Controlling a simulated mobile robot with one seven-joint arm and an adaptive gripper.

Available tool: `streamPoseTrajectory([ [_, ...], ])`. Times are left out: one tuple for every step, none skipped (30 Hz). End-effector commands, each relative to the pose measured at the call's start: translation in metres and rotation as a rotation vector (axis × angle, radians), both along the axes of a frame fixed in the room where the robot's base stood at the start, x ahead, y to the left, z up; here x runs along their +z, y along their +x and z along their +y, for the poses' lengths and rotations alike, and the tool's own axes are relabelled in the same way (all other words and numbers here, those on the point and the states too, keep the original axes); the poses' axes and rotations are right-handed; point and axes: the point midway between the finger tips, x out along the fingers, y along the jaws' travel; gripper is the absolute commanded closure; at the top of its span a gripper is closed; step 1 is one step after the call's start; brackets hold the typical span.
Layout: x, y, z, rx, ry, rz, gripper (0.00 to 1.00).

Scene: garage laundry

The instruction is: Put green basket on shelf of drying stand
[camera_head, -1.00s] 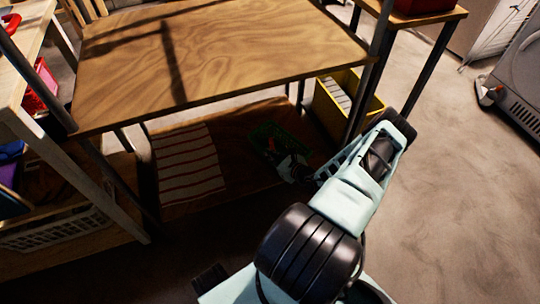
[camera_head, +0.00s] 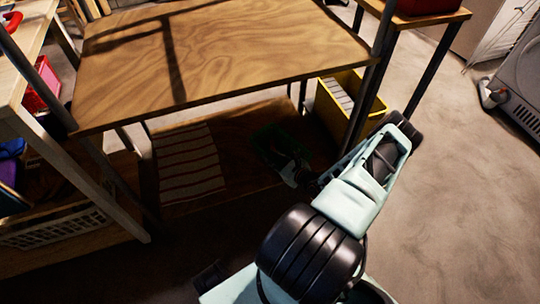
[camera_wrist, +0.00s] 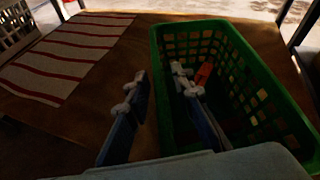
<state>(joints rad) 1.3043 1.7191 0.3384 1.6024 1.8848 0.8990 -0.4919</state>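The green basket (camera_wrist: 235,40) stands on the lower wooden shelf (camera_wrist: 120,50) of the stand. It has lattice walls, and a small orange thing (camera_wrist: 203,74) shows inside it. In the head view the basket (camera_head: 270,143) is dark, in the shade under the upper board (camera_head: 215,60). My gripper (camera_wrist: 158,82) is open across the basket's left wall. One finger is outside the wall and the other is inside the basket. A gap shows between the outer finger and the wall. In the head view my gripper (camera_head: 300,175) is small and shaded at the basket's near right side.
A white cloth with red stripes (camera_head: 190,160) lies left on the lower shelf. A yellow bin (camera_head: 345,108) stands behind the stand's right side. A pale basket (camera_head: 55,230) is on a rack at left. Open floor (camera_head: 460,210) lies to the right.

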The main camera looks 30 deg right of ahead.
Motion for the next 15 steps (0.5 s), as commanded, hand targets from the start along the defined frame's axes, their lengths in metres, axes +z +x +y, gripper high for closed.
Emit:
streamPoseTrajectory([
  [0.008,-0.01,-0.002,-0.002,0.0,0.003,0.78],
  [0.01,-0.016,-0.003,-0.003,0.001,0.003,0.78],
  [0.014,-0.024,-0.004,-0.004,0.0,0.001,0.78],
  [0.016,-0.03,-0.004,-0.003,0.0,0.003,0.78],
  [0.019,-0.037,-0.004,-0.003,0.0,0.003,0.78],
  [0.023,-0.044,-0.005,-0.004,0.001,0.001,0.78],
  [0.024,-0.05,-0.005,-0.004,0.0,0.002,0.78],
  [0.026,-0.056,-0.006,-0.003,0.0,0.003,0.78],
  [0.029,-0.063,-0.006,-0.003,0.001,0.002,0.78],
  [0.031,-0.068,-0.007,-0.004,0.0,0.001,0.78],
  [0.033,-0.073,-0.007,-0.003,0.0,0.003,0.78],
  [0.034,-0.078,-0.008,-0.002,-0.001,0.002,0.78],
  [0.036,-0.082,-0.008,-0.002,-0.001,0.001,0.78],
  [0.037,-0.085,-0.008,-0.002,-0.001,0.001,0.78],
  [0.038,-0.089,-0.008,-0.002,0.0,0.001,0.78],
])
